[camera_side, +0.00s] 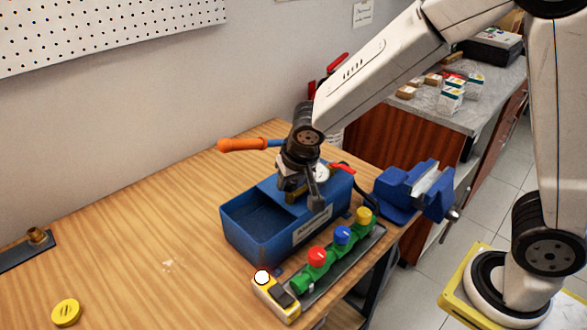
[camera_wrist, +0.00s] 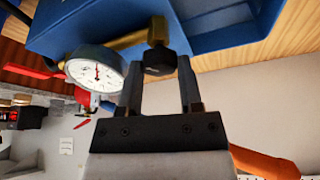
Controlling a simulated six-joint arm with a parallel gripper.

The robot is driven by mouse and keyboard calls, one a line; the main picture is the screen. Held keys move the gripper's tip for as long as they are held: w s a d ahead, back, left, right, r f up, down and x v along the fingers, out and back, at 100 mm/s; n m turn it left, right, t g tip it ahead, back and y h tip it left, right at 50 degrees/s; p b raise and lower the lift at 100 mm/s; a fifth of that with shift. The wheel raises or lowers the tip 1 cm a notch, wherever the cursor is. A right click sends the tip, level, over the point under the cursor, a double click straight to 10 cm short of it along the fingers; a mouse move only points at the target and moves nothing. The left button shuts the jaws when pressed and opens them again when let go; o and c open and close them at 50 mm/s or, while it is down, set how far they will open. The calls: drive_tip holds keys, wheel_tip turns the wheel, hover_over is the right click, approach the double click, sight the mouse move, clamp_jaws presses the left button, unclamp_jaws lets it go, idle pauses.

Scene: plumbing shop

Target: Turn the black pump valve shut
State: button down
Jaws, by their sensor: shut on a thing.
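The blue test pump (camera_side: 237,236) stands on the wooden bench in the side view, with an open tank at its left. My gripper (camera_side: 304,190) points down over the pump's top and hides the black valve there. In the wrist view the black pump valve (camera_wrist: 158,60) is a round dark knob at the end of a brass fitting (camera_wrist: 125,41). The fingers of my gripper (camera_wrist: 159,72) stand on either side of the knob, shut on it. How far the valve is turned cannot be told.
A white dial gauge (camera_wrist: 96,70) sits close beside my gripper, with a red lever (camera_side: 342,168) nearby. The orange pump handle (camera_side: 243,144) sticks out left. A valve manifold (camera_side: 340,250) lies in front, and a blue vise (camera_side: 412,190) stands right. The bench's left is mostly clear.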

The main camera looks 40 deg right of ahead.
drive_tip(key=shift+a+f+m+g+h, duration=0.1)
drive_tip(key=shift+m+g+h, duration=0.3)
drive_tip(key=shift+m, duration=1)
drive_tip(key=shift+a+m+g+h, duration=0.1)
drive_tip(key=shift+m+g+h, duration=0.3)
drive_tip(key=shift+m, duration=1)
drive_tip(key=shift+c, duration=1.3)
unclamp_jaws()
drive_tip(key=v, duration=0.7)
drive_tip(key=shift+s+r, duration=0.15)
drive_tip(key=shift+r, duration=0.2)
